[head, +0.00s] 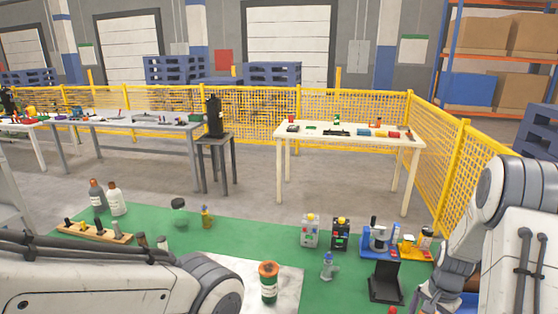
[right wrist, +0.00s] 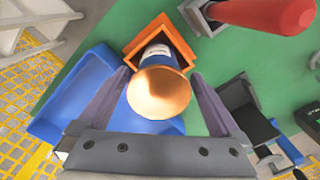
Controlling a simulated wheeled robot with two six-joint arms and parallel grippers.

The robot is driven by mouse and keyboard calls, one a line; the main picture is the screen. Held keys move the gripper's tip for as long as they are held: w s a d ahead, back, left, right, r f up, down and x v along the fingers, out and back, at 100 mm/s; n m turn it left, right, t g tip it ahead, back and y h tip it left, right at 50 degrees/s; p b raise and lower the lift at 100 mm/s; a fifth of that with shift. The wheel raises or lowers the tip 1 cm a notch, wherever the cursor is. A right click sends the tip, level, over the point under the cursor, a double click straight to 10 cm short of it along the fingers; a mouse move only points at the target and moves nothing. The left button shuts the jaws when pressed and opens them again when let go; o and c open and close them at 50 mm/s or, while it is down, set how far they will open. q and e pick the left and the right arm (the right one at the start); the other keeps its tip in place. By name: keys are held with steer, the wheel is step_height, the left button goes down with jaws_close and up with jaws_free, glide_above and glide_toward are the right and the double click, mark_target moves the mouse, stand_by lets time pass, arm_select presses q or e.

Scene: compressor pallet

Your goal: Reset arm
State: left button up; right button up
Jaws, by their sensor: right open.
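My right arm comes in at the right of the head view, with its gripper (head: 432,298) low at the right end of the green mat (head: 225,232). In the right wrist view the right gripper (right wrist: 160,76) is open, its two fingers apart on either side of a copper-topped blue cylinder (right wrist: 158,93). The cylinder sits in a square orange holder (right wrist: 135,46). I cannot tell whether either finger touches it. My left arm crosses the lower left of the head view; its gripper is outside the picture.
Near the right gripper are a blue tray (right wrist: 50,118), a red handle-like piece (right wrist: 265,14) and a black stand (head: 386,284). Several bottles and small devices stand on the mat, including an orange-capped canister (head: 268,283). A cream table (head: 350,143) and yellow fence (head: 450,150) lie beyond.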

step_height(320, 180, up, 10)
steer(key=shift+f+b, duration=0.2)
steer(key=shift+b, duration=0.45)
step_height(320, 180, down, 12)
steer(key=shift+r+p, duration=0.1)
steer(key=shift+p, duration=0.95)
steer(key=r, duration=0.1)
steer(key=r+b, duration=0.1)
steer(key=r, duration=0.2)
steer(key=shift+s, duration=0.3)
steer(key=shift+s+r, duration=0.35)
steer(key=shift+s, duration=0.05)
steer(key=shift+a, duration=0.1)
